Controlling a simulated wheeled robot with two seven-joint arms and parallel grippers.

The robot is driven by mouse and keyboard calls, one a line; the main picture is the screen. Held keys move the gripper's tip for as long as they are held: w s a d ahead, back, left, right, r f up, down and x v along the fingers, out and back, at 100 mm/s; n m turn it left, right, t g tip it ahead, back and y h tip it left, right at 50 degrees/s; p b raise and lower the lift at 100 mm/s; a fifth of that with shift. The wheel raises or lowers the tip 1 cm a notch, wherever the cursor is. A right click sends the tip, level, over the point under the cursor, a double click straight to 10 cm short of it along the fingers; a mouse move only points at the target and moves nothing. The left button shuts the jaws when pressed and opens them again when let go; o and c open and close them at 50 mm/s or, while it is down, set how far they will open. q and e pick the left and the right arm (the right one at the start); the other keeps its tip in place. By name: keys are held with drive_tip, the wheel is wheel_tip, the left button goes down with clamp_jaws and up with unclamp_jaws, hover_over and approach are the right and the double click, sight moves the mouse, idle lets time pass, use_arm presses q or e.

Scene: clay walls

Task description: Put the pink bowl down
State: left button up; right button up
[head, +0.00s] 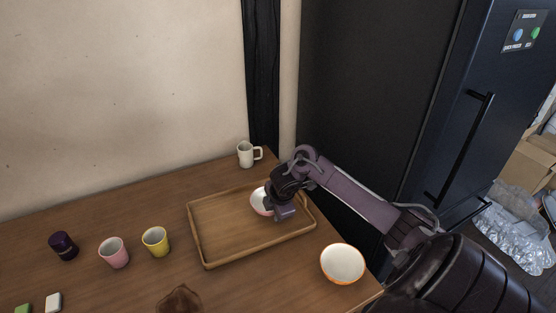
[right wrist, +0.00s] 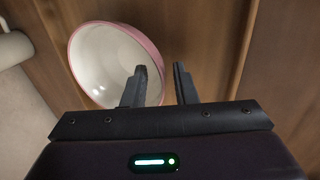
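The pink bowl (head: 258,200), white inside with a pink rim, is at the wooden tray (head: 228,245), over its back right part. It looks to rest on the tray floor, but my gripper hides part of it. My right gripper (head: 272,208) is at the bowl's right side. In the right wrist view, the bowl (right wrist: 100,55) shows its inside, and my right gripper (right wrist: 161,75) has one finger inside the rim and one outside. The fingers stand apart with gaps beside the bowl wall. My left gripper is not in view.
A white mug (head: 246,154) stands behind the tray. An orange-rimmed white bowl (head: 342,263) sits to its front right. A yellow cup (head: 155,241), a pink cup (head: 114,253) and a dark purple object (head: 63,246) stand left. The tray's left half is empty.

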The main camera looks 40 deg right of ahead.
drive_tip(key=p+v, duration=0.2)
drive_tip(key=v, duration=0.9)
drive_tip(key=shift+r+p, duration=0.25)
drive_tip(key=shift+p, duration=0.15)
drive_tip(key=shift+s+a, duration=0.1)
